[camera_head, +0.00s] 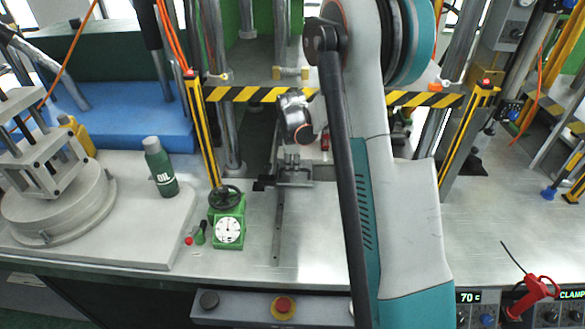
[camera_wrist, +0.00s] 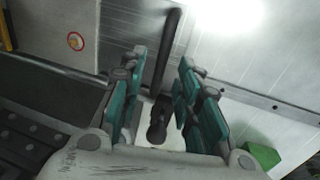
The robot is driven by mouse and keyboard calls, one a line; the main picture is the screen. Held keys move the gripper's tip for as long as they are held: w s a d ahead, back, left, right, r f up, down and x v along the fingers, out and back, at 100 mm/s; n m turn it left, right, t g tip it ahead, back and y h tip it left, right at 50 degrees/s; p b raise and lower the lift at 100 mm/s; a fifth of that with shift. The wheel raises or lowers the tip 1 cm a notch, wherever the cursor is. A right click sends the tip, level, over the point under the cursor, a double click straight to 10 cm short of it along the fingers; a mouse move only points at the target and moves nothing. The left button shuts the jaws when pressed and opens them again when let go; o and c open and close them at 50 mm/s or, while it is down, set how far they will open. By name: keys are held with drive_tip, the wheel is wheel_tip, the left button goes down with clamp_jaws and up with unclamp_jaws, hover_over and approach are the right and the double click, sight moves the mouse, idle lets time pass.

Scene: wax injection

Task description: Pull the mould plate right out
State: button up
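My gripper (camera_head: 291,158) points down at the middle of the machine, under the striped bar. In the wrist view its two teal-padded fingers (camera_wrist: 163,58) stand apart. A dark bar with a rounded knob (camera_wrist: 157,128) runs between them, with a visible gap to each finger; it looks like a handle. A grey metal plate (camera_head: 296,183) lies just below the gripper in the head view, probably the mould plate.
A green gauge box (camera_head: 229,222) and a green oil bottle (camera_head: 160,167) stand left of the gripper. Yellow-black posts (camera_head: 203,130) flank the opening, joined by a striped bar (camera_head: 255,94). The steel bench (camera_head: 310,255) in front is largely clear. A control panel (camera_head: 265,307) lies along the front edge.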

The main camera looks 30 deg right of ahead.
drive_tip(key=shift+f, duration=0.6)
clamp_jaws()
